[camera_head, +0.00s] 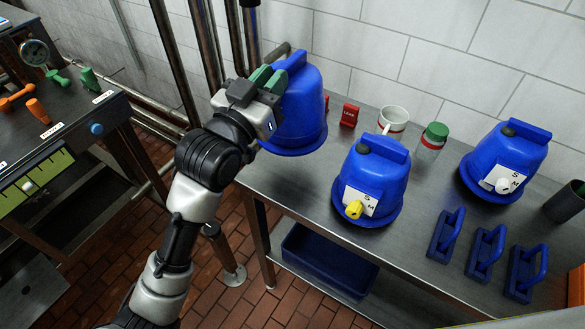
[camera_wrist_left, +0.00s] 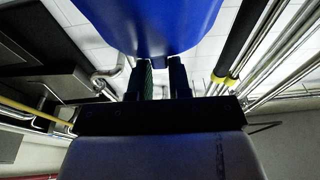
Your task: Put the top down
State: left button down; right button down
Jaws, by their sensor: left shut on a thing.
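A blue bell-shaped top (camera_head: 302,112) is in my left gripper (camera_head: 268,80), which is shut on its upper part from the left. The top is roughly upright over the left end of the steel table (camera_head: 262,178). I cannot tell how far its rim is above the table. In the left wrist view the blue top (camera_wrist_left: 150,25) fills the upper middle, in front of the fingers (camera_wrist_left: 160,80). Two similar blue tops stand on the table: one with a yellow knob (camera_head: 370,178) and one with a white knob (camera_head: 505,160). My right gripper is not in view.
Red boxes (camera_head: 350,115), a mug (camera_head: 393,121) and a green-lidded jar (camera_head: 432,141) stand along the wall. Several blue handles (camera_head: 446,236) and a dark cup (camera_head: 566,203) are at the right. A blue bin (camera_head: 328,262) is below. Pipes (camera_head: 205,40) rise at the left.

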aim_at(303, 130)
pick_arm(q)
jog(key=shift+d+f, duration=0.2)
jog(key=shift+f, duration=0.1)
notch_tip(303, 130, down, 8)
jog(key=shift+f, duration=0.45)
jog(key=shift+f, duration=0.2)
jog(key=c, duration=1.1)
grip_release()
jog(key=shift+o, duration=0.2)
